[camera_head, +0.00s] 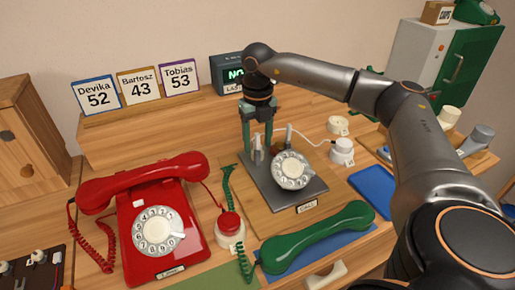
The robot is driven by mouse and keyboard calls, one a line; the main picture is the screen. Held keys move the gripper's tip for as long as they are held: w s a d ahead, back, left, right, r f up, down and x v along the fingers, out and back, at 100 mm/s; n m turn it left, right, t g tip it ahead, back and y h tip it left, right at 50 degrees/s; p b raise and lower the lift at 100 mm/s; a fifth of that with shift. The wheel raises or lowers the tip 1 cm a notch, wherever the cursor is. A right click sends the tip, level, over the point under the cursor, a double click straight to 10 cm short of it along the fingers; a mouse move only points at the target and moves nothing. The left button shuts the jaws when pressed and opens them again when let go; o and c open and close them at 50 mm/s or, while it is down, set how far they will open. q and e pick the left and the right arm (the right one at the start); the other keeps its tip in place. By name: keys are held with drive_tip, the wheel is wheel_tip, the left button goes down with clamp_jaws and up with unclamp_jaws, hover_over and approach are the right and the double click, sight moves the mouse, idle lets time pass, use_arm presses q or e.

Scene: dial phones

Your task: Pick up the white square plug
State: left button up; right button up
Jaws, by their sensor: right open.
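I cannot single out a white square plug for certain. Small whitish pieces (38,256) stand on a dark panel at the lower left, too small to tell their shape. My right gripper (257,146) points down over the back left of a dark grey phone base (262,187) with a white dial (292,170). Its fingers are apart, around or just behind the base's light upright prongs; I cannot tell which. Nothing shows held in it. A white round piece with a cord (343,152) lies right of the base. My left gripper is out of view.
A red phone (158,228) stands at left with its handset on. A green handset (318,236) lies in front on a blue mat. A red button (229,223) sits between them. Number cards (138,86) stand behind. A green cabinet (466,68) is at back right.

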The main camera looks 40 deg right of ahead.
drive_tip(key=shift+c, duration=0.2)
clamp_jaws()
drive_tip(key=shift+r, duration=0.1)
idle(0.4)
